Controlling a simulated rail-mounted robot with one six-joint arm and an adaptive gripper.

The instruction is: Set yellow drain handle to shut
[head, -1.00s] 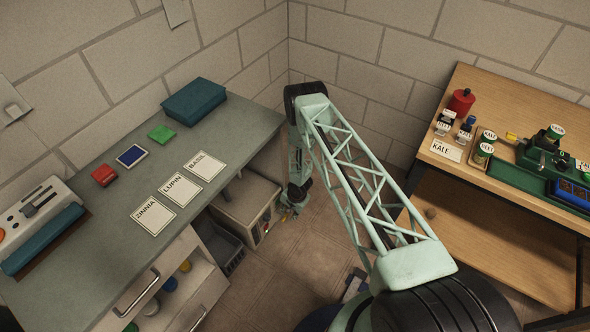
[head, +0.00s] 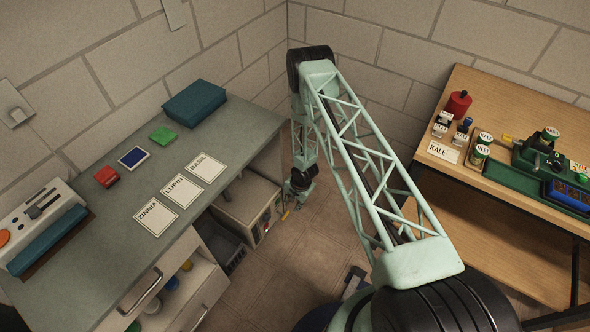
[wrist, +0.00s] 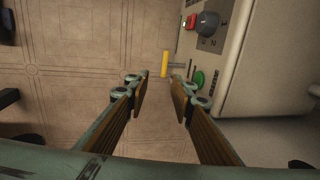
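The yellow drain handle (wrist: 165,64) is a short bar on a stem from the side of a beige box unit (wrist: 262,60), and it lies upright in the wrist picture. It also shows small in the head view (head: 285,215), below my gripper (head: 297,192). In the wrist view my gripper (wrist: 158,82) is open, its two brown-padded fingers apart with nothing between them. The handle is just beyond the fingertips, roughly in line with the gap. I cannot tell any contact. Shut markings are not readable.
The box's panel carries a dark knob (wrist: 207,23), a red button (wrist: 191,22) and a green button (wrist: 198,79). The box stands beneath the grey counter (head: 100,235). A wooden bench (head: 500,110) stands at the right. Open tiled floor (wrist: 70,60) lies left of the handle.

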